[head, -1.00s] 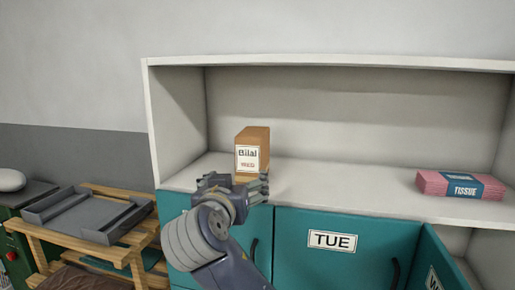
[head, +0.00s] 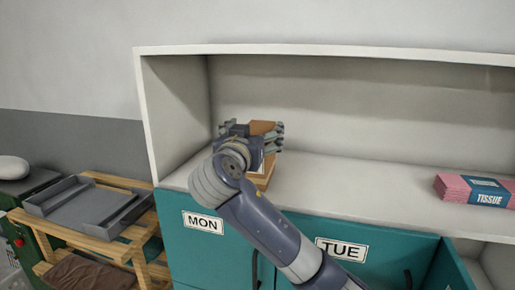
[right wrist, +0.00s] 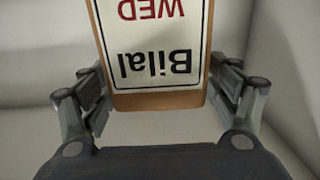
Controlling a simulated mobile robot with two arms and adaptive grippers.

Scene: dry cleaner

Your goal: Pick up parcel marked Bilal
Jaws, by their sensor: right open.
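The brown parcel (head: 263,176) stands on the shelf of the white cabinet, near its left wall. In the head view my right gripper (head: 255,130) is at the parcel's upper part and hides most of its front and label. In the right wrist view the parcel's label (right wrist: 158,50) reads Bilal and WED, upside down. The parcel (right wrist: 160,100) is between the two open fingers, with a gap visible at each side near its end. My left gripper is not in view.
A pink tissue pack (head: 475,189) lies on the shelf at the right. Teal doors marked MON (head: 203,222) and TUE (head: 341,250) are below the shelf, and a door at the right stands open. A grey tray (head: 80,207) rests on a wooden rack at the left.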

